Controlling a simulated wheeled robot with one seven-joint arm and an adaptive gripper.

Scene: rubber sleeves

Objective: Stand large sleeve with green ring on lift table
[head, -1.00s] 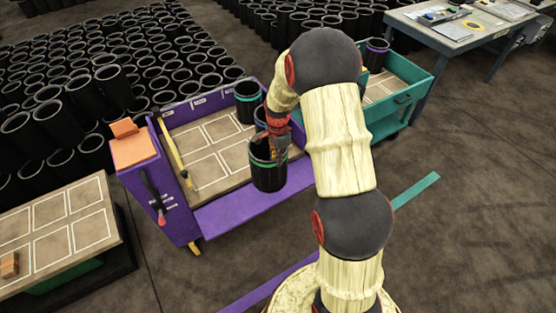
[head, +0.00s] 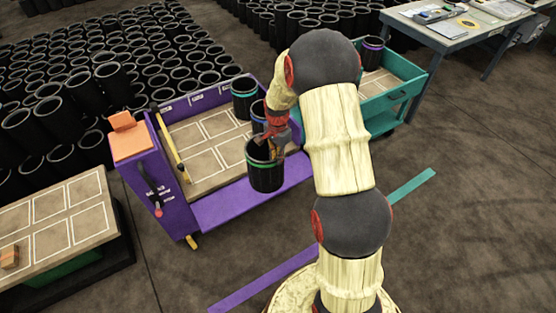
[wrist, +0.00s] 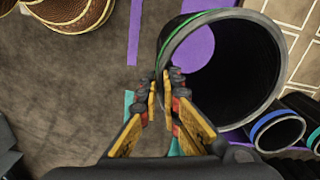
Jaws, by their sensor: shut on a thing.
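The large black sleeve with the green ring (head: 265,178) hangs upright in front of the purple cart's deck, in the head view. My gripper (head: 272,146) is shut on its rim wall. In the wrist view my gripper's fingers (wrist: 160,98) pinch the near left side of this sleeve (wrist: 225,75), and its green ring shows along the outside. The likely lift table (head: 60,222), a low wooden-topped table with white outlined cells over a green base, stands at the lower left. Its top is bare except for a small wooden block (head: 10,257).
The purple cart (head: 250,203) holds a sleeve with a teal ring (head: 245,100) and one with a blue ring (head: 258,113). A teal cart (head: 405,92) behind my arm holds a purple-ringed sleeve (head: 373,52). Many black sleeves stand at the back left. Floor is open at right.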

